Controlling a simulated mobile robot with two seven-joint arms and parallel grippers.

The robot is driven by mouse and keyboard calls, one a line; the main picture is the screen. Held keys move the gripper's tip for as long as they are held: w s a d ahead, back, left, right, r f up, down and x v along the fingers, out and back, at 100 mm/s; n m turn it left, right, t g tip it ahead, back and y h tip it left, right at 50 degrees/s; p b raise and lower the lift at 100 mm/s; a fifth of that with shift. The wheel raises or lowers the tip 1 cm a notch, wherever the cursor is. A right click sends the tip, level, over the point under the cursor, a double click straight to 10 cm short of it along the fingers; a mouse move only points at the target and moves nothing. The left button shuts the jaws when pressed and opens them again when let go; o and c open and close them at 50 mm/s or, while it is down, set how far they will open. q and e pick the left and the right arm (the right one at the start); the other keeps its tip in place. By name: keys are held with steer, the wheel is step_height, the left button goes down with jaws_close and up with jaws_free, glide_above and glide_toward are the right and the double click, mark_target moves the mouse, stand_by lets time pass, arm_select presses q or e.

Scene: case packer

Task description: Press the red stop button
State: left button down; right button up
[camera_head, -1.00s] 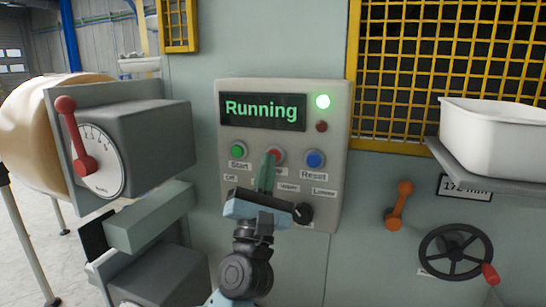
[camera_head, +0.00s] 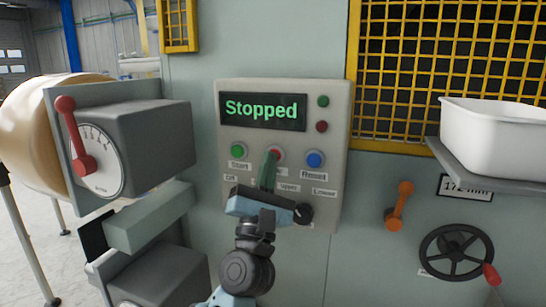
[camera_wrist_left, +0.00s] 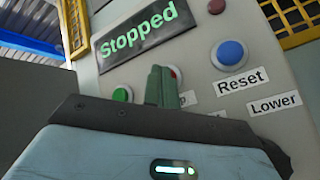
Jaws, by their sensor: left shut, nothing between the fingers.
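The red stop button (camera_head: 275,153) sits in the middle of the button row on the grey control panel (camera_head: 229,185). My left gripper (camera_head: 270,158) is shut and empty, its fingertips right at this button and covering most of it. In the left wrist view, the closed fingers (camera_wrist_left: 160,80) overlap the button, and only a sliver of red (camera_wrist_left: 174,73) shows beside the tips. Whether the tips touch it is hidden. The display (camera_head: 262,111) reads "Stopped". The upper lamp (camera_head: 323,101) is dark green and unlit. My right gripper is in neither view.
The green start button (camera_head: 238,150) and blue reset button (camera_head: 315,159) flank the fingers. A black knob (camera_head: 303,213) is just right of my gripper. A red lever (camera_head: 75,135) is at left; an orange lever (camera_head: 399,205), handwheel (camera_head: 456,253) and white bin (camera_head: 490,130) are at right.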

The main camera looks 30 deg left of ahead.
arm_select(q)
steer(key=shift+s, duration=0.15)
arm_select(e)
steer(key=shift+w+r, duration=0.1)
arm_select(q)
steer(key=shift+s+d+p, duration=0.15)
steer(key=shift+s+p, duration=0.15)
steer(key=shift+s, duration=0.4)
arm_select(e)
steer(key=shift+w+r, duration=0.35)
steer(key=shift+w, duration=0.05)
arm_select(q)
steer(key=s, duration=0.2)
steer(key=s+d+p, duration=0.1)
steer(key=s, duration=0.2)
steer(key=shift+d, duration=0.1)
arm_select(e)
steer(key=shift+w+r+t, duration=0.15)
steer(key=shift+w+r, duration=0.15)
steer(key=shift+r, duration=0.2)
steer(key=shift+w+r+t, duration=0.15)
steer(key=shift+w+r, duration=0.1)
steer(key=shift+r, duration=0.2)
arm_select(q)
steer(key=shift+w, duration=0.1)
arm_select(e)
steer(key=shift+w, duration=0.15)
